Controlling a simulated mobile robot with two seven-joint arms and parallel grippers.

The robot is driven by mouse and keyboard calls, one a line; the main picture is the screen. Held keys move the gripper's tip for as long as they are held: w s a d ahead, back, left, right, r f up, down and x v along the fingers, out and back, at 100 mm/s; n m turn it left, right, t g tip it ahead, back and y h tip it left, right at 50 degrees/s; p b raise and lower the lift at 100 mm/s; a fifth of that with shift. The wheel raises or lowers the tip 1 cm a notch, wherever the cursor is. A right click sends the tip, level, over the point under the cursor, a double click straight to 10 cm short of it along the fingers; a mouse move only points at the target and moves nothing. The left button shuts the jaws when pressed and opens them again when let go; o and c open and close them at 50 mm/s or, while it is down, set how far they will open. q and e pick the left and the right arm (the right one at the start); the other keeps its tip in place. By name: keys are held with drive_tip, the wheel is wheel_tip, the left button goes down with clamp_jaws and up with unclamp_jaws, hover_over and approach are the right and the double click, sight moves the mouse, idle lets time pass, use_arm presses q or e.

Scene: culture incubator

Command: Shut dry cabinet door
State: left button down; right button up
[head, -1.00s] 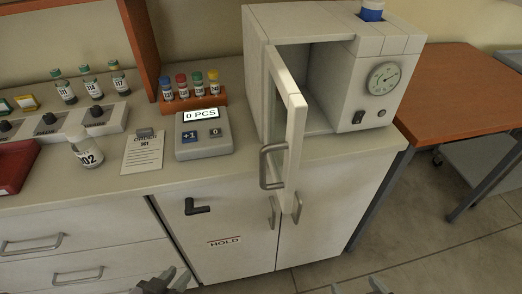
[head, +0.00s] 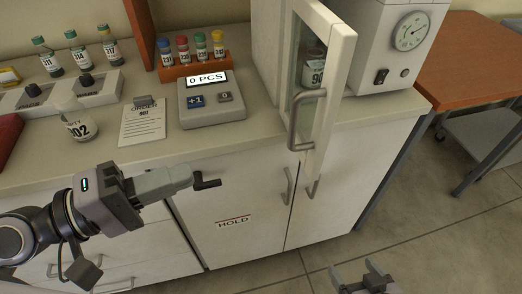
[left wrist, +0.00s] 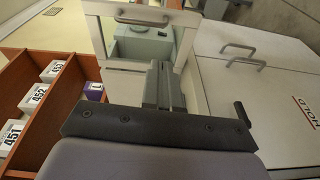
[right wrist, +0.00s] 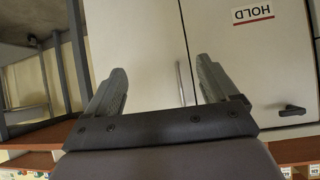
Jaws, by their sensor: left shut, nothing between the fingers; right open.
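The dry cabinet (head: 268,45) is a white box on the counter. Its glass-paned door (head: 338,65) stands open, swung out toward me, with a grey bar handle (head: 297,125). In the left wrist view the door (left wrist: 104,45) and its handle (left wrist: 142,18) show beyond the fingers. My left gripper (head: 190,176) is shut and empty, in front of the counter, left of the door and lower than its handle. My right gripper (head: 365,276) is open and empty, low in front of the lower cabinet. The right wrist view shows its spread fingers (right wrist: 160,75).
A bottle (head: 313,70) shows through the door glass. A black lever (head: 207,184) on the lower cabinet appears close to my left fingertips. The counter (head: 150,153) holds a counter device (head: 211,103), a vial rack (head: 193,70) and a loose bottle (head: 78,124). Open floor lies right.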

use_arm(q)
drive_tip(key=s+p+x, duration=0.1)
drive_tip(key=p+x, duration=0.4)
drive_tip(key=x, duration=0.9)
drive_tip(key=shift+d+r+h, duration=0.3)
drive_tip(key=shift+r, duration=0.2)
use_arm(e)
drive_tip(key=shift+s+d+r, duration=0.1)
drive_tip(key=shift+d+r, duration=0.1)
drive_tip(key=shift+r, duration=0.75)
drive_tip(key=shift+d+r, duration=0.15)
drive_tip(key=shift+r, duration=0.75)
use_arm(q)
drive_tip(key=shift+d, duration=0.15)
use_arm(e)
drive_tip(key=shift+d+r, duration=0.1)
